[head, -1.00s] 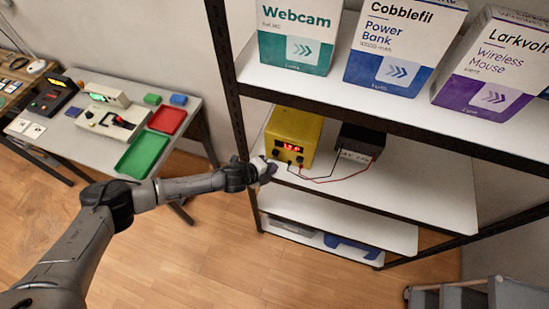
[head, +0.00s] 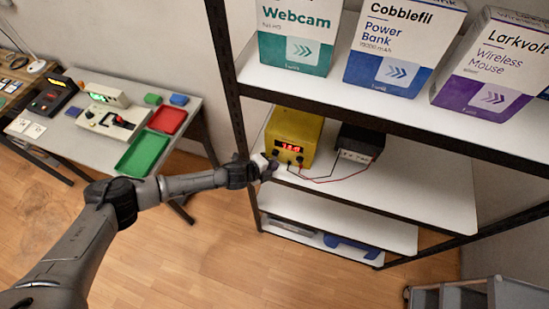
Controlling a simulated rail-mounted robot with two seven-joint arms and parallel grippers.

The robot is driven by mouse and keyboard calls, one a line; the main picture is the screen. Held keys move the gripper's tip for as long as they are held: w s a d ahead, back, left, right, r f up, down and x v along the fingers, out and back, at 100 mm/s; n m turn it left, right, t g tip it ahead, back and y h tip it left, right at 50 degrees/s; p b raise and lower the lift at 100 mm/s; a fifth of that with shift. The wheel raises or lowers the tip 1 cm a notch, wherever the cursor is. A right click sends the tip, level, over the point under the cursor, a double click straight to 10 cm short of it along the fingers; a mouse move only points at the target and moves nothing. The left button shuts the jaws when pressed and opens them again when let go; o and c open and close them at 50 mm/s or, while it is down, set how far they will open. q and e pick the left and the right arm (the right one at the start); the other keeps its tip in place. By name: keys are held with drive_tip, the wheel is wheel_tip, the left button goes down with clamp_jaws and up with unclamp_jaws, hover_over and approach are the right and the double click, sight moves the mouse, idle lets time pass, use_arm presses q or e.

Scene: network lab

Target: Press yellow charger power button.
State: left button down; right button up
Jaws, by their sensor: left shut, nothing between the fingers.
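The yellow charger (head: 300,128) stands on the middle shelf, near its left end. Its front shows a lit red display and dark knobs or terminals below it. Two thin leads, one black and one red, run from it to a black battery (head: 361,141) beside it on the right. My left gripper (head: 270,168) is shut and empty, with its tip at the charger's lower left front. The gripper hides that corner, and I cannot see the power button or tell whether the tip touches the charger. My right gripper is not in view.
The shelf unit's dark upright (head: 228,90) is close to my left arm. Product boxes (head: 402,45) stand on the shelf above. The middle shelf (head: 425,185) is clear to the right. A grey table (head: 85,150) with trays and devices is at left.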

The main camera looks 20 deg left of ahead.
use_arm(q)
drive_tip(key=shift+w+a, duration=0.1)
drive_tip(key=shift+w, duration=0.15)
idle(0.5)
idle(0.4)
drive_tip(key=shift+r, duration=0.15)
drive_tip(key=shift+s+d+r+p, duration=0.25)
drive_tip(key=shift+s+d+p, duration=0.1)
drive_tip(key=shift+p, duration=0.3)
drive_tip(key=shift+s+f, duration=0.1)
